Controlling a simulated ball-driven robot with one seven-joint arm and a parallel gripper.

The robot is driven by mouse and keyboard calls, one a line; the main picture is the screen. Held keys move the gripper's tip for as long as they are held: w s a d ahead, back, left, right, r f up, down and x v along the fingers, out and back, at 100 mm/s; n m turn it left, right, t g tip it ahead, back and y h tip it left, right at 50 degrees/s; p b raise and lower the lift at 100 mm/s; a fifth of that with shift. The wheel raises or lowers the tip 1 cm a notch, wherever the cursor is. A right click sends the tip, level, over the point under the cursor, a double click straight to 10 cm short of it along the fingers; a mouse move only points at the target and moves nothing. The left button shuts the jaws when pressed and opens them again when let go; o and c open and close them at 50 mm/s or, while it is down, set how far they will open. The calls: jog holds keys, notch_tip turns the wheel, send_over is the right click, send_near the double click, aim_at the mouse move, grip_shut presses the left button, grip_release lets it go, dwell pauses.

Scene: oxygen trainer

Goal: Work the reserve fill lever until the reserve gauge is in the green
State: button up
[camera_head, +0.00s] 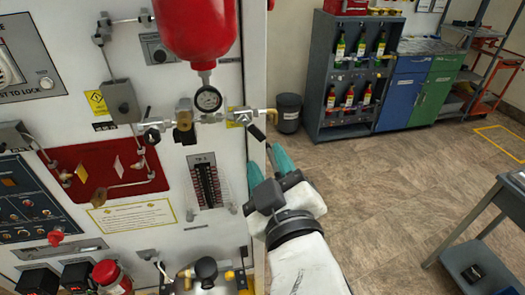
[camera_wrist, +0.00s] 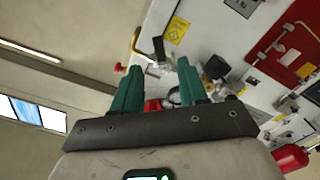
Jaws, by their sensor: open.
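My gripper (camera_head: 276,152) is open with teal fingers, just below and right of this handle. In the wrist view my gripper (camera_wrist: 159,64) points at the panel, with a dark handle (camera_wrist: 158,47) beyond the gap. No grip on it shows.
The red cylinder (camera_head: 195,28) hangs above the gauge. Another black handle (camera_head: 152,136) sits at the pipe's left. The floor (camera_head: 380,190) right of the panel is open. A bin (camera_head: 288,112), a bottle rack (camera_head: 350,85) and a grey table (camera_head: 508,195) stand farther off.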

jog(key=v, duration=0.3)
jog(key=shift+s, duration=0.2)
jog(key=shift+d, duration=0.1)
dwell(2.8)
